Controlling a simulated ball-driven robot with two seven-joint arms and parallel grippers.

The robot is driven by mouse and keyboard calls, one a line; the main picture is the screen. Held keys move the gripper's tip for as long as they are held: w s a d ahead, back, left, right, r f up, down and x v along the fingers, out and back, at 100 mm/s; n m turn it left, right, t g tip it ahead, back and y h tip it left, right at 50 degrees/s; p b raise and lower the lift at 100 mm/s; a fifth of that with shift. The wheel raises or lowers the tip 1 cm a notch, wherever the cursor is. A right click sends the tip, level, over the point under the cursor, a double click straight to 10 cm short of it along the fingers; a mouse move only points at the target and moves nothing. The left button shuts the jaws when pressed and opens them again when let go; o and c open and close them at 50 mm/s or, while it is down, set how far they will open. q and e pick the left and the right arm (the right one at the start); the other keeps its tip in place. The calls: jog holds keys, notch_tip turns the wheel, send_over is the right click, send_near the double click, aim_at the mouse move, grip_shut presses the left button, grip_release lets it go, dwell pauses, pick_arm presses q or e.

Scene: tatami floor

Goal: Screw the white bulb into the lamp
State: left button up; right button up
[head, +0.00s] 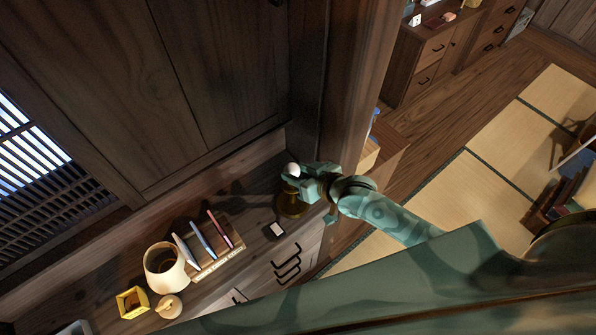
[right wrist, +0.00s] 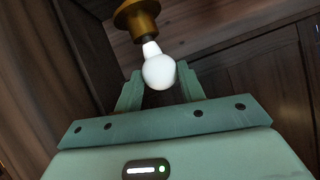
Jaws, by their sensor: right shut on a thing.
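The white bulb (head: 292,169) is at my right gripper (head: 304,183), above the brass lamp (head: 290,208) on the cabinet top. In the right wrist view the round bulb (right wrist: 159,72) sits between the two fingers of my right gripper (right wrist: 158,88), which is shut on it. The bulb's narrow neck points at a dark socket piece under the brass lamp part (right wrist: 136,18). Neck and socket line up closely, but I cannot tell how far the neck is inside. The gripper hides part of the lamp in the head view. My left gripper is not in view.
A small white card-like thing (head: 276,230) lies beside the lamp. Further left are a book rack (head: 214,262), a cream shade (head: 160,283), a yellow frame (head: 132,302) and a small wooden object (head: 168,307). A wooden post (head: 345,90) and dark wall panels stand close behind.

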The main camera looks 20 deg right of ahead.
jog(key=shift+f, duration=0.1)
jog(key=o, duration=0.9)
jog(key=shift+c, duration=0.2)
